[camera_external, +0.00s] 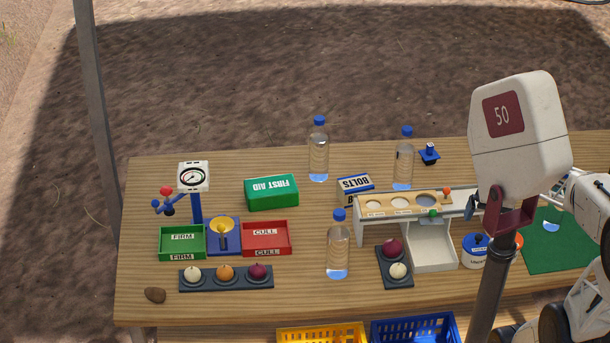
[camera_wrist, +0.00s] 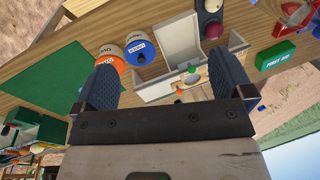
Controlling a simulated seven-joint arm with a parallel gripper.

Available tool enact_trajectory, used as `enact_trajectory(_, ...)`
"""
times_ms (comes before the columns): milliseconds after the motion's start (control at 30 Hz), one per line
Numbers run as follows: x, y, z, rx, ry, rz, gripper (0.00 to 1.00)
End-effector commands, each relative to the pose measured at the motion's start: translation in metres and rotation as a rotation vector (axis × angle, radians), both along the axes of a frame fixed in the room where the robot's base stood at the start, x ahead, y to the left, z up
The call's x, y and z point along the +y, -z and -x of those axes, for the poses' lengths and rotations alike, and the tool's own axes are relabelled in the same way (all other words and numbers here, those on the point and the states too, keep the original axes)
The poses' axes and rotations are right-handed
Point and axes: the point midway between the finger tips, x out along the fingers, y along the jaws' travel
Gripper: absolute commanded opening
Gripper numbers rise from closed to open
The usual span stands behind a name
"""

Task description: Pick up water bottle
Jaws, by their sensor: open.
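Three clear water bottles with blue caps stand upright on the wooden table in the external view. A second bottle (camera_external: 404,165) is at the back right, beside the bolts box. A third bottle (camera_external: 338,250) is nearer the front, left of the sizing stand. I make out no bottle in the wrist view. There, my gripper (camera_wrist: 167,78) is open and empty, its two dark fingers wide apart above the table. In the external view it is largely hidden at the right.
A white stand with a ramp (camera_external: 430,245) is right of the front bottle, with a dark onion tray (camera_external: 394,281) between them. Green (camera_external: 182,243) and red (camera_external: 266,240) bins are at left. A white block marked 50 (camera_external: 515,125) blocks part of the right side.

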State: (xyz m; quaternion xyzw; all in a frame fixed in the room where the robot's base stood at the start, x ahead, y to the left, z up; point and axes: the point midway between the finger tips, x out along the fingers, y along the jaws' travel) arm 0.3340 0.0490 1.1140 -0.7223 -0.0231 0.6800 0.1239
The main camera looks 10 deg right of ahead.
Motion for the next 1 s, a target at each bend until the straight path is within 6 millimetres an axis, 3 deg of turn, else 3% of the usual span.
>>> enact_trajectory(500,0.126,0.038,-0.04,0.44,0.245,-0.448,0.99)
enact_trajectory(1000,0.238,0.067,-0.091,0.872,0.532,-0.803,0.99)
